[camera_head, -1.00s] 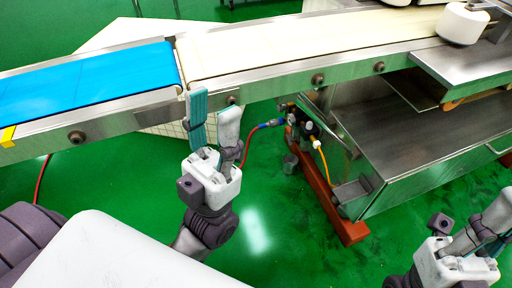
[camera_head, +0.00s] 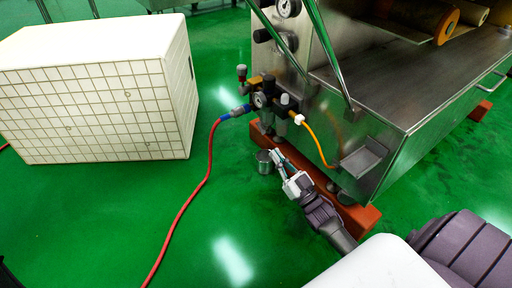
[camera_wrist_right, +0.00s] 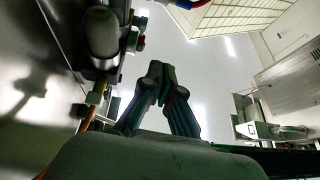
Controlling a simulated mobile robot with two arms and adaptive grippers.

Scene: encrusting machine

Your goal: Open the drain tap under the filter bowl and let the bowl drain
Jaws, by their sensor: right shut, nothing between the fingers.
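The air unit with its gauge (camera_head: 259,100) is mounted on the near end of the steel machine. A pale rounded cylinder, seemingly the filter bowl (camera_wrist_right: 102,32), shows in the right wrist view at upper left. I cannot make out the drain tap or its position. My left gripper is out of view.
A red hose (camera_head: 209,165) runs across the green floor to a blue coupling on the air unit. An orange hose (camera_head: 315,142) loops down its right side. The machine's orange-red base beam (camera_head: 355,212) lies close to my right arm. A white tiled block (camera_head: 95,105) stands left.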

